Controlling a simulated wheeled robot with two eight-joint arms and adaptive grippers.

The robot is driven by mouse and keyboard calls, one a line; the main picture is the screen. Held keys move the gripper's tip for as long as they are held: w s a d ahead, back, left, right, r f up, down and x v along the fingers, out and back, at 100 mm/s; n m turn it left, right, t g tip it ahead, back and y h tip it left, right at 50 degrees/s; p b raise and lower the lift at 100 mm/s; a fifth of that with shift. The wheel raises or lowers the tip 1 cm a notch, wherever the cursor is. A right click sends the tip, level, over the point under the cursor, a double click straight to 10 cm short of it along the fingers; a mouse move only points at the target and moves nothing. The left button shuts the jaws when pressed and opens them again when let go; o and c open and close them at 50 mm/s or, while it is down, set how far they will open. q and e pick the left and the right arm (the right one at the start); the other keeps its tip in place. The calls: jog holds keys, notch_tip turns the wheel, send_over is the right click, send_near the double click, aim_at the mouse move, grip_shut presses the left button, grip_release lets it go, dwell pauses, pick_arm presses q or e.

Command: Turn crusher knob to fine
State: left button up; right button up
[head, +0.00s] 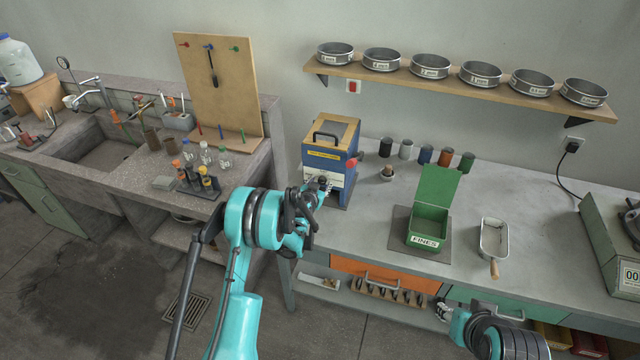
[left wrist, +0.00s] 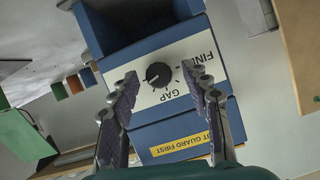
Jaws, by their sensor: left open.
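The crusher (head: 324,157) is a blue box with a wooden top and black handle, standing at the left end of the bench. Its black round knob (left wrist: 158,75) sits on a white panel lettered GAP and FINE, seen rotated in the left wrist view. FINE is up and to the right of the knob there. My left gripper (head: 320,186) is at the crusher's front. In the left wrist view its open fingers (left wrist: 161,80) lie either side of the knob, with gaps; contact is not visible. My right gripper (head: 443,311) is low, in front of the bench; its jaws are unclear.
A red part (head: 353,162) sticks out at the crusher's right side. A green FINES box (head: 428,226) with raised lid and a metal scoop (head: 494,240) stand to the right. Several small jars line the back. Sieves fill the wall shelf (head: 470,88) above.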

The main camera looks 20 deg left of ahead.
pick_arm(q)
jog(key=shift+w+d+f, duration=0.1)
jog(key=shift+w, duration=0.3)
grip_shut()
